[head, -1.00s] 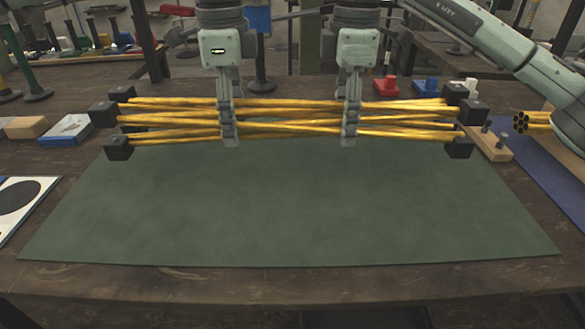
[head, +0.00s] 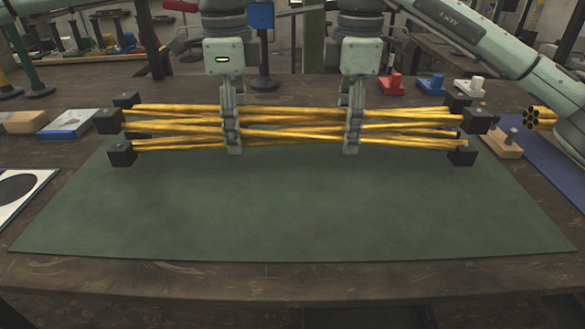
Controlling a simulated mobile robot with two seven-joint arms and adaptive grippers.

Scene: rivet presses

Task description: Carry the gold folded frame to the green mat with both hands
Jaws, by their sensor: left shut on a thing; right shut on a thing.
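The gold folded frame (head: 290,131) is a bundle of long gold rods with black corner blocks at both ends. It lies level across the picture, over the far part of the green mat (head: 290,215). My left gripper (head: 232,143) is shut on the frame left of its middle. My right gripper (head: 352,143) is shut on it right of its middle. Both grippers come down from above. I cannot tell whether the frame touches the mat or hangs just above it. The frame hides the mat's far edge.
Left of the mat are a white board with a black disc (head: 18,190), a blue-and-white block (head: 68,124) and a wooden block (head: 25,122). Red (head: 391,84), blue (head: 430,84) and white (head: 470,87) pieces stand behind right. The mat's near part is clear.

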